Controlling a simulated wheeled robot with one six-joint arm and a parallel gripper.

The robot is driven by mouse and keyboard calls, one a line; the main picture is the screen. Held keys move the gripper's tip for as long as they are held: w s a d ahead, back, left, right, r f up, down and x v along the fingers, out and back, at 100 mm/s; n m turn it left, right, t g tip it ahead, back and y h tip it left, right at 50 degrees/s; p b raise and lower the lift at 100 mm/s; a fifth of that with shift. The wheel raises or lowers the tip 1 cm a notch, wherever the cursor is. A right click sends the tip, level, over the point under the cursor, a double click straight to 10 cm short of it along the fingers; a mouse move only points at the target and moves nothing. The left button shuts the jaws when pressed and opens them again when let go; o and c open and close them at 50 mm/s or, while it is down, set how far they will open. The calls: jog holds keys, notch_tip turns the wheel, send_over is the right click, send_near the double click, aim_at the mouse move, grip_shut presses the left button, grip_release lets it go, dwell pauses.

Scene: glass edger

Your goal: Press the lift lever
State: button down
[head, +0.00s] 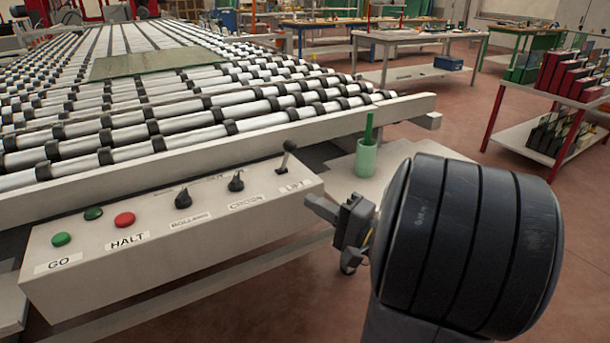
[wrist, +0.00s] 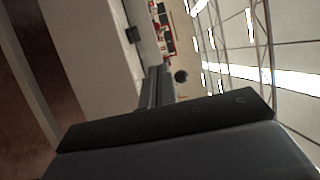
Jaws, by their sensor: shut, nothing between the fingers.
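In the wrist view a dark round knob, which looks like the lever's (wrist: 181,76), shows just beyond the fingertips. A small gap seems to separate them.
The panel also holds a green GO button (head: 61,239), a red HALT button (head: 125,219) and two black dials (head: 183,199). A green cup (head: 366,158) stands on a pale surface behind my gripper. The roller conveyor (head: 150,110) carries a glass sheet (head: 155,63).

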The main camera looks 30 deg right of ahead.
aim_at(295, 150)
jog(key=d+m+t+h+b, duration=0.1)
jog(key=d+m+t+h, duration=0.1)
jog(key=d, duration=0.4)
jog(key=shift+s+d+f+t+h, duration=0.3)
jog(key=shift+s+d+t+h, duration=0.1)
jog(key=shift+t+h, duration=0.1)
jog(key=x, duration=1.4)
jog(key=shift+p, duration=0.3)
